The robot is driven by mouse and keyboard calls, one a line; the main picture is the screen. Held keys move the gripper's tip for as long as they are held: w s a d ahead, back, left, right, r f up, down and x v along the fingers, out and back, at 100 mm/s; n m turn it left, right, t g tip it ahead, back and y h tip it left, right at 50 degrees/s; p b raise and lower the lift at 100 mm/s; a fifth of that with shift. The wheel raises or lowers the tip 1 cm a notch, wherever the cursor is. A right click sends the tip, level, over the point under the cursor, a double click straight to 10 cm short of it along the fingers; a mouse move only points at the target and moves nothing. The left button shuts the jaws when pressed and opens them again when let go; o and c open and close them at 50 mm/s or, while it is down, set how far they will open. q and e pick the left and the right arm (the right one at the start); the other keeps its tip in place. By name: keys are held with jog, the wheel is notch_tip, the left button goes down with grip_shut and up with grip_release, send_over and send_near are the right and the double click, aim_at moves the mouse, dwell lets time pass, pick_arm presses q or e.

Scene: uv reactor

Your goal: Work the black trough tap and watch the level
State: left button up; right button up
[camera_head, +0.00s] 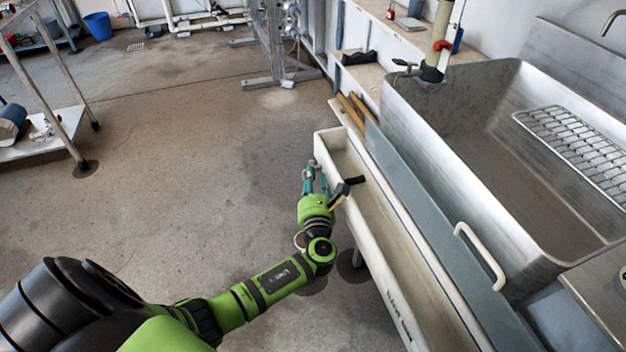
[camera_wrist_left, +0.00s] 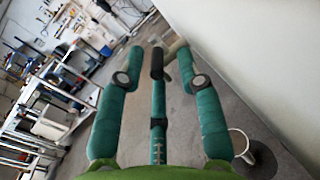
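The long pale trough (camera_head: 400,262) runs beside the steel sink, its far end near the middle of the head view. My left gripper (camera_head: 309,178), with teal fingers, is at the outer side of the trough's far end. Its outer fingers stand apart in the left wrist view (camera_wrist_left: 160,82). A black piece with a pale stub (camera_wrist_left: 178,48) behind it shows between them; it may be the tap, and I cannot tell whether anything touches it. A small black bar (camera_head: 355,180) shows over the trough beside my wrist. No water level can be made out. My right gripper is out of view.
The steel sink (camera_head: 440,115) with a wire rack (camera_head: 575,145) stands right of the trough. A pipe with a red valve handle (camera_head: 443,45) rises behind it. A trolley (camera_head: 60,130) stands at the left. The floor between is clear.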

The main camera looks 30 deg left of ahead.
pick_arm(q)
jog(key=shift+r, duration=0.1)
jog(key=v, duration=1.2)
